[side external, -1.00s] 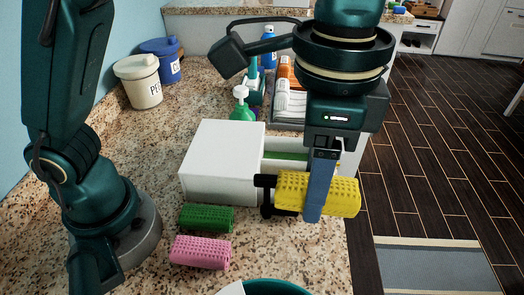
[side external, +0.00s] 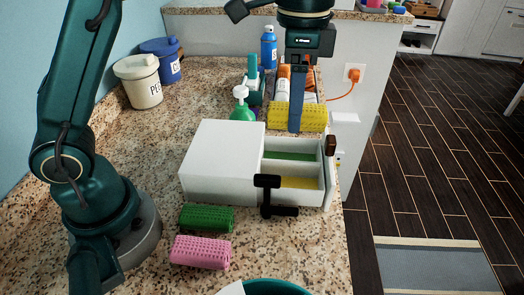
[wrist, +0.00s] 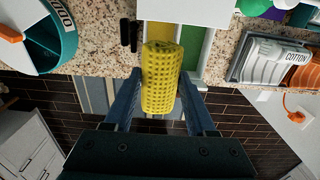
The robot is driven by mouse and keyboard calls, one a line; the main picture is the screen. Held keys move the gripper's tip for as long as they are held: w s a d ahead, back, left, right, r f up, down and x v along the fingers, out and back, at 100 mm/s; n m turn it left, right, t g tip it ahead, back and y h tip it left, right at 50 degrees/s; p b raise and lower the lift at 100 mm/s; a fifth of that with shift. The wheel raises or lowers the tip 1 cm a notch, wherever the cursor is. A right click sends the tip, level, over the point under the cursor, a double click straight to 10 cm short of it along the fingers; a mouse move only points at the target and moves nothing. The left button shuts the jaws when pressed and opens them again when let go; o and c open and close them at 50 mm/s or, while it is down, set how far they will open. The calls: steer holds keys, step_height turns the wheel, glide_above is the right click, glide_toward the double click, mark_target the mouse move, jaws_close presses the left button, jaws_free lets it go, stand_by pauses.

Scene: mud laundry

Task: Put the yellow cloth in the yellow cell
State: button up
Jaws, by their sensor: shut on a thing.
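My gripper (side external: 295,124) is shut on the rolled, knobbly yellow cloth (side external: 312,117), with one finger on each side. In the wrist view the cloth (wrist: 161,80) lies between the two blue fingers. In the side view the cloth appears above the far end of the open white drawer, apart from it. The drawer has a yellow-floored near cell, the yellow cell (side external: 300,183), and a green-floored far cell (side external: 290,156). Both look empty from the side. In the wrist view the cloth partly hides the yellow cell (wrist: 161,30).
The white drawer box (side external: 220,160) stands left of the cells. Green (side external: 207,218) and pink (side external: 200,252) rolled cloths lie on the counter in front. A green pump bottle (side external: 242,108) and other bottles stand behind.

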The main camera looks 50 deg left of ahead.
steer(key=shift+f, duration=6.05)
steer(key=o, duration=1.4)
steer(key=shift+r, duration=2.6)
